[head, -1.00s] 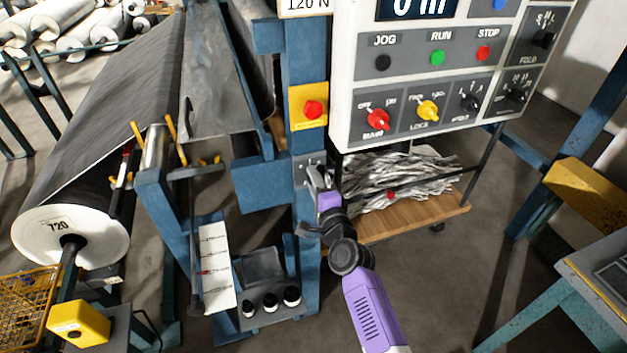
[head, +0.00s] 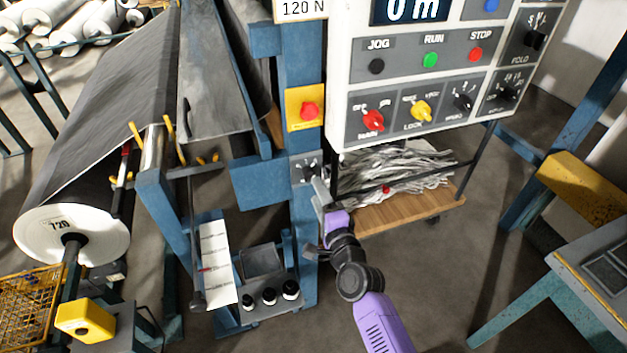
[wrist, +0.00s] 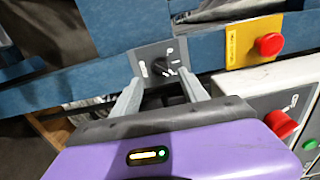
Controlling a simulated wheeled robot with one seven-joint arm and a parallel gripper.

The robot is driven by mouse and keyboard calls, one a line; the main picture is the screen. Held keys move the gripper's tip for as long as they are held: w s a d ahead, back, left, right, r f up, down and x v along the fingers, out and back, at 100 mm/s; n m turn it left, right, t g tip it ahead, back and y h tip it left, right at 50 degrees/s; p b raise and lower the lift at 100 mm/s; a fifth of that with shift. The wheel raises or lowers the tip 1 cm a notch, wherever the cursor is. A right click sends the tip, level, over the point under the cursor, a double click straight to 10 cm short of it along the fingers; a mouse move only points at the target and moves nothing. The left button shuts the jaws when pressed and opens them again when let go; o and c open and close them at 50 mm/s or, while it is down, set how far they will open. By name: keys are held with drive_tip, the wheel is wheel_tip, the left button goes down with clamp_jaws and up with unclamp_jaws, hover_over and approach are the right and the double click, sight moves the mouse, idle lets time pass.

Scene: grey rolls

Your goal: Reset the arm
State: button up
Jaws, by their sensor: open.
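My gripper (wrist: 165,98) is open and empty in the wrist view, its two grey fingers apart. A small black selector knob on a grey plate (wrist: 162,64) shows beyond and between the fingertips, and the fingers are not closed on it. In the head view my gripper (head: 318,190) is just below and to the right of the same knob plate (head: 308,168) on the blue post. My purple arm reaches up from the bottom of the head view. Whether a fingertip touches the plate cannot be told.
A control panel (head: 430,75) with knobs and buttons overhangs at upper right. A red button on a yellow box (head: 306,108) sits above the knob plate. A wooden cart (head: 410,212) with shredded strips stands right of my gripper. A large grey roll (head: 70,225) is at left.

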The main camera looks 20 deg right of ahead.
drive_tip(key=shift+s, duration=0.85)
drive_tip(key=s+r+n+t, duration=0.1)
drive_tip(key=s+r+n, duration=0.4)
drive_tip(key=s+n, duration=0.35)
drive_tip(key=s+n+g+b, duration=0.3)
drive_tip(key=s+n, duration=0.6)
drive_tip(key=s, duration=2.9)
drive_tip(key=shift+s+f+n+g, duration=0.35)
drive_tip(key=shift+f+g, duration=0.1)
drive_tip(key=shift+g, duration=0.15)
